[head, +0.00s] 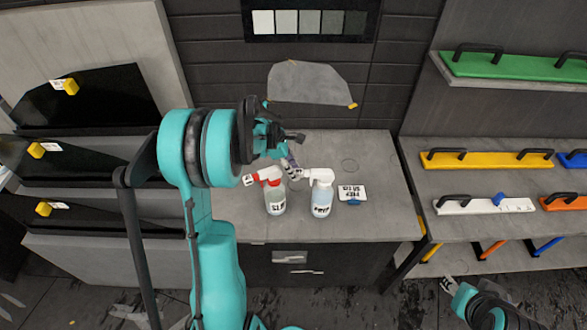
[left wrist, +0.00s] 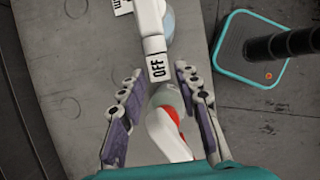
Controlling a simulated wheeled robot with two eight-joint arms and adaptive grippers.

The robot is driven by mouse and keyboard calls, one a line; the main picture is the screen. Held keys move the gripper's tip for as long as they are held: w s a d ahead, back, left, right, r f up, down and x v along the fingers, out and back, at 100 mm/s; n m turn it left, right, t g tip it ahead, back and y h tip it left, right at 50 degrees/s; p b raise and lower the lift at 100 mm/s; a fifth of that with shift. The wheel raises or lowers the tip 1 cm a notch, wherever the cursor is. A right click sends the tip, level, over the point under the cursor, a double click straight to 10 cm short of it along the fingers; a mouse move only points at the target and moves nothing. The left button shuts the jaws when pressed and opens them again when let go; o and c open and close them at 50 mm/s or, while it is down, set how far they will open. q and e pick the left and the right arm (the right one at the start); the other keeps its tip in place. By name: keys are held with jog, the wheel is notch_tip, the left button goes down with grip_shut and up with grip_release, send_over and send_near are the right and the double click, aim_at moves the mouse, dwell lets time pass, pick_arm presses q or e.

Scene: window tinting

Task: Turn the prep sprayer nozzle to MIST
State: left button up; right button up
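The prep sprayer (head: 322,200) stands upright on the grey counter, with a white head and a pale blue bottle. Its white nozzle (head: 306,173) points left toward my left gripper (head: 290,164). In the left wrist view the nozzle's block (left wrist: 157,67) reads OFF. My left gripper (left wrist: 158,75) is open there, its fingertips apart on either side of the nozzle's end, with no clear contact. A second sprayer with a red and white head (head: 275,202) stands just left; its head (left wrist: 168,132) shows between the fingers. My right gripper (head: 448,284) is low at right, its opening unclear.
A small label card (head: 352,192) lies right of the prep sprayer. Racks on the right hold a yellow tool (head: 480,159) and other handled tools. Dark film panels (head: 95,97) stand at left. The counter's back right is clear.

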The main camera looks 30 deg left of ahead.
pick_arm(q)
grip_shut()
jog(key=shift+t, duration=0.3)
jog(key=shift+s+d+f+m+t+y+b, duration=0.35)
jog(key=shift+m+t+y+b, duration=0.6)
jog(key=shift+t+b, duration=2.25)
jog(key=shift+s+d+f+m+t+y+b, duration=0.1)
jog(key=shift+s+f+m+t+y+b, duration=0.4)
jog(key=shift+t+y+b, duration=2.55)
jog(key=shift+s+d+f+m+t+h+b, duration=0.35)
jog(key=shift+m+t+h+b, duration=0.7)
jog(key=shift+b, duration=4.3)
jog(key=shift+w+a+y, duration=0.1)
jog(key=shift+y, duration=0.25)
jog(key=o, duration=0.5)
grip_release()
